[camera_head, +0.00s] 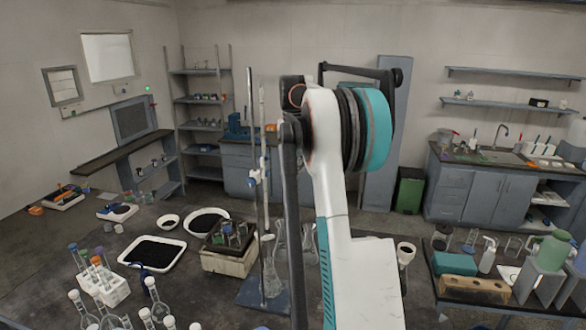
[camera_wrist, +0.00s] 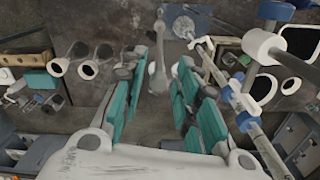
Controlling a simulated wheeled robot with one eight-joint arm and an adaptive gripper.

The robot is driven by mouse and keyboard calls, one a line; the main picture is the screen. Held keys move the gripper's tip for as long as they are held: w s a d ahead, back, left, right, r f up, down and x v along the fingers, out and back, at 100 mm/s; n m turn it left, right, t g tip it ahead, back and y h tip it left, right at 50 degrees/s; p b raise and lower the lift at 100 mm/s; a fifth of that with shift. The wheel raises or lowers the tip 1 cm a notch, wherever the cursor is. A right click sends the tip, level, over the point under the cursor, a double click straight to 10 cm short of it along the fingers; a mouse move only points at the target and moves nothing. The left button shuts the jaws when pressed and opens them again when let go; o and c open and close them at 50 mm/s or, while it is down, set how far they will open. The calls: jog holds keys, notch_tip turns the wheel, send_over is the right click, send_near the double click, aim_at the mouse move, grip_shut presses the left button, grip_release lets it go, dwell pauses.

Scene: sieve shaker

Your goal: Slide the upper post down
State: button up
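I cannot tell for sure which part is the upper post, and no sieve shaker is clearly recognisable. In the head view a tall thin grey rod (camera_head: 249,110) stands upright on the dark bench, with a clear glass tube (camera_head: 262,120) beside it and a blue-and-white clamp (camera_head: 253,181) on it. In the wrist view a white tube with blue fittings (camera_wrist: 227,88) runs slantwise, right of my gripper and apart from its fingers. My gripper (camera_wrist: 160,62) is open, its teal-padded fingers apart with nothing gripped. A glass flask (camera_wrist: 158,70) shows beyond the gap. My arm hides part of the bench in the head view.
Glass flasks (camera_head: 280,235) stand right of the rod. A wooden box (camera_head: 228,262), a tray of black grains (camera_head: 153,251) and a white tube rack (camera_head: 101,284) crowd the bench to the left. Another bench at right holds a green jug (camera_head: 553,248) and bottles.

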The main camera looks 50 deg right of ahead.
jog(key=shift+a+r, duration=0.15)
jog(key=shift+r, duration=0.3)
jog(key=shift+s+a+r+p, duration=0.1)
jog(key=shift+s+r+p, duration=0.35)
jog(key=shift+r, duration=0.25)
jog(key=shift+w+r+p, duration=0.3)
jog(key=shift+p, duration=0.05)
jog(key=shift+s+r+p, duration=0.15)
jog(key=shift+r+p, duration=0.35)
jog(key=shift+r, duration=0.4)
jog(key=shift+r+p, duration=0.55)
jog(key=shift+r, duration=0.15)
jog(key=shift+r+p, duration=1.1)
jog(key=shift+r, duration=0.6)
